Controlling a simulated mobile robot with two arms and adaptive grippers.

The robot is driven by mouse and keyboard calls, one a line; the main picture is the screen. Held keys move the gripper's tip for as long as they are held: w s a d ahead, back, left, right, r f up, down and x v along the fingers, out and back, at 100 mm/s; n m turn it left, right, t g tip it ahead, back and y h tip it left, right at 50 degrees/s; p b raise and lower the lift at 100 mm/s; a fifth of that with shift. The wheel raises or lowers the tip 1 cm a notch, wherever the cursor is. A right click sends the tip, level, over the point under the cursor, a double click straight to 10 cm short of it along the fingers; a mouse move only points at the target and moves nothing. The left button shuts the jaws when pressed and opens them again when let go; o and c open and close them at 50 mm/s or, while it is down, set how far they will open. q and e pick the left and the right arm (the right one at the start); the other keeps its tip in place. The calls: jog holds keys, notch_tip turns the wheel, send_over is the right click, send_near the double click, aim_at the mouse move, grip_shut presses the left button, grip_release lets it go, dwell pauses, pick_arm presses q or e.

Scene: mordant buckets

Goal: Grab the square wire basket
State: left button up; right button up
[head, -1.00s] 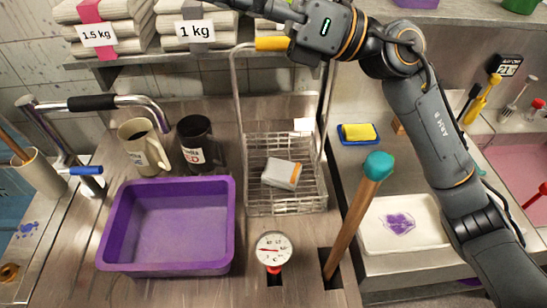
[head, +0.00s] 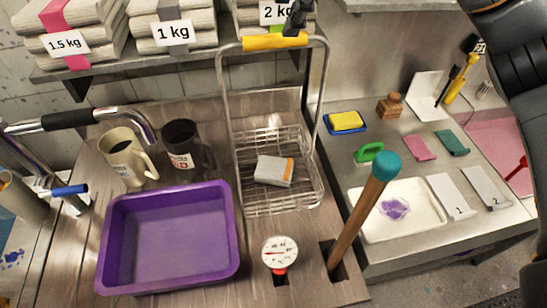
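The square wire basket (head: 283,205) stands on the wooden counter, right of the purple tub. Its tall wire handle rises to a yellow grip (head: 262,42) in front of the shelf. A small grey-white box with an orange stripe (head: 274,170) lies inside it. A black fingertip part of what looks like my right gripper (head: 297,20) comes down from the top edge to the right part of the yellow grip. The rest of that gripper is out of frame, so its closure is unclear. My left gripper is not in view.
A purple tub (head: 168,285), a cream mug (head: 122,158) and a black mug (head: 183,145) stand left of the basket. A round dial gauge (head: 280,254) and a teal-topped wooden stick (head: 358,215) stand in front. Labelled stacks fill the shelf (head: 215,50) above.

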aim_at(277, 37)
jog(key=x, duration=0.3)
jog(key=shift+w+a+f+p, duration=0.1)
jog(key=shift+w+f+p, duration=0.05)
jog(key=shift+f+p, duration=0.2)
jog(key=shift+w+a+f+p, duration=0.15)
jog(key=shift+f+p, duration=0.1)
jog(key=shift+p, duration=0.2)
jog(key=p+x, duration=0.2)
jog(key=x, duration=0.2)
jog(key=shift+w+a+f, duration=0.1)
jog(key=shift+w+f, duration=0.1)
jog(key=shift+w, duration=0.05)
jog(key=shift+f+b, duration=0.3)
grip_shut()
